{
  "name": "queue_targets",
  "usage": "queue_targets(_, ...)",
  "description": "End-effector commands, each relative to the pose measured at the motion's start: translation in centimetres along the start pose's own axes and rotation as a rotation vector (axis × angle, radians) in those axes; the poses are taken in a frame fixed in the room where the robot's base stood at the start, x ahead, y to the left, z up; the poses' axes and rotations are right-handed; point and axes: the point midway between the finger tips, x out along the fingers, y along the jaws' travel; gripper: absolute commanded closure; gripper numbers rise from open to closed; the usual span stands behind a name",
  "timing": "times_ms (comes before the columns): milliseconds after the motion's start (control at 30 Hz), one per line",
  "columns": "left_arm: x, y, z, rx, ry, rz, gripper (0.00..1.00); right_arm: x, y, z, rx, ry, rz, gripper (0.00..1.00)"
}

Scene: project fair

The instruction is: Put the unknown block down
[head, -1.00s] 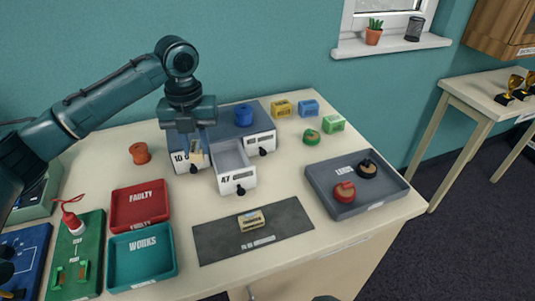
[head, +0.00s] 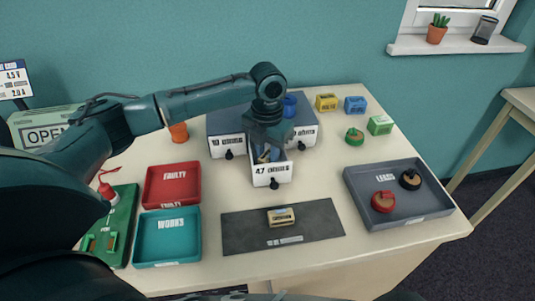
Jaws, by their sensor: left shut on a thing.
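My left gripper (head: 266,152) is over the open 47 drawer (head: 271,179), its fingers at or inside the drawer's opening. It is shut on a small tan block (head: 262,158), mostly hidden by the fingers and drawer walls. I cannot tell whether this block touches the drawer floor, nor read any marking on it. Another tan block with a dark label (head: 282,217) lies on the dark grey mat (head: 238,235) in front of the drawer. My right gripper is not in view.
Left of the mat are a red FAULTY tray (head: 172,199) and a teal WORKS tray (head: 166,249). A grey LEADS tray (head: 420,213) with red and black coils stands at right. Yellow (head: 326,102), blue (head: 355,104) and green (head: 380,125) blocks stand at the back right.

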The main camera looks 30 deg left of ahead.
Motion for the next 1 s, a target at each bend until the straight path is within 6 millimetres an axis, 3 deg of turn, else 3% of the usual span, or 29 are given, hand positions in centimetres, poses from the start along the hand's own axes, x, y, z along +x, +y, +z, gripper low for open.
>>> queue_targets(100, 1.3, 0.0, 0.0, 0.000, 0.001, 0.000, 0.96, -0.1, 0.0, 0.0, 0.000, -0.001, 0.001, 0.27)
queue_targets(433, 1.6, 0.0, 0.0, 0.000, 0.000, -0.001, 0.96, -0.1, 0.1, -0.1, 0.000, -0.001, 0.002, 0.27)
queue_targets(467, 1.6, 0.0, 0.0, 0.000, -0.001, -0.001, 0.72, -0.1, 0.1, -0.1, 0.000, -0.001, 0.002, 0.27)
queue_targets(533, 1.5, 0.0, 0.0, 0.000, -0.001, 0.000, 0.66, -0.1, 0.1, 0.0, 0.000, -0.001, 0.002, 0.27)
queue_targets(833, 1.3, 0.0, 0.0, 0.000, -0.001, 0.000, 0.64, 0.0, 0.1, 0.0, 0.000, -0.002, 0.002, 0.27)
queue_targets(1000, -0.8, 0.0, 0.1, 0.000, -0.005, 0.000, 0.64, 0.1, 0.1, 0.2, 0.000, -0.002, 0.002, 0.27)
